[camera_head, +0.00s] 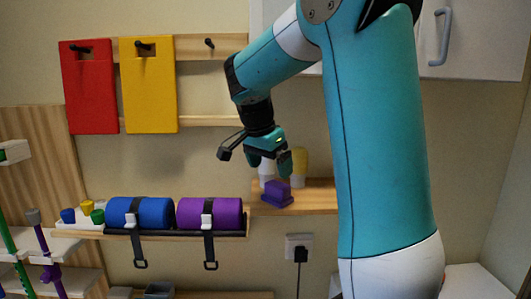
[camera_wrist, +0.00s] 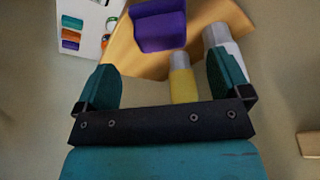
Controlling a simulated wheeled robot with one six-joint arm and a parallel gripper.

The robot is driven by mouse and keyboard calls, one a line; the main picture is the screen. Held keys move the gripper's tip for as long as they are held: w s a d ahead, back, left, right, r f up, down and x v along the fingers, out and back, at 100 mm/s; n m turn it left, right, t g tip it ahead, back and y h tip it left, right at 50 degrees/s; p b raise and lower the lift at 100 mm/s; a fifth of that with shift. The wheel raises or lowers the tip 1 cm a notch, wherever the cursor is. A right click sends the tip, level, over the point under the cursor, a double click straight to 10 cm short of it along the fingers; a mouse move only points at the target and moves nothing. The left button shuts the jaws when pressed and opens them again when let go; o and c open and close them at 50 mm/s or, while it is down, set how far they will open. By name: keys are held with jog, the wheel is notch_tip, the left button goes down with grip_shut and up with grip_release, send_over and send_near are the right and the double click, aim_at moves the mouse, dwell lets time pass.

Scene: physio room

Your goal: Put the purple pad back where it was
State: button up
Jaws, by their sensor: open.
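The purple pad (camera_head: 277,192) is a small block on the wooden shelf (camera_head: 322,196), below my gripper in the head view. In the wrist view the purple pad (camera_wrist: 160,30) lies ahead of the fingers, on the wood. My gripper (camera_head: 268,165) is open, with its fingers pointing down above the pad and nothing held. Its two teal fingers (camera_wrist: 165,72) stand wide apart in the wrist view, clear of the pad. The pad's underside is hidden.
A yellow bottle (camera_head: 300,165) and a white bottle (camera_head: 266,170) stand close by on the shelf. Blue (camera_head: 140,212) and purple (camera_head: 209,213) rolls are strapped to the left. Red (camera_head: 89,90) and yellow (camera_head: 149,85) boards hang above; the peg (camera_head: 210,43) beside them is bare.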

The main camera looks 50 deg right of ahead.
jog(key=v, duration=0.6)
jog(key=a+f+n+t+y, duration=0.1)
jog(key=a+f+n, duration=0.2)
jog(key=a+n, duration=0.45)
jog(key=a+f+n+t+y, duration=0.1)
jog(key=a+f+n+y, duration=0.15)
jog(key=a+n, duration=0.5)
jog(key=s+a+f+n+g+y, duration=0.1)
jog(key=s+a+f+n+y, duration=0.15)
jog(key=s+a+n, duration=0.5)
jog(key=s+a+f+n+g+y, duration=0.1)
jog(key=s+a+f+n+y, duration=0.2)
jog(key=s+a, duration=0.65)
notch_tip(320, 180, down, 9)
jog(key=w+a+h+b, duration=0.1)
jog(key=b, duration=0.7)
jog(key=shift+w+a, duration=0.2)
jog(key=shift+a, duration=0.2)
jog(key=shift+r+n, duration=0.1)
jog(key=shift+n, duration=0.15)
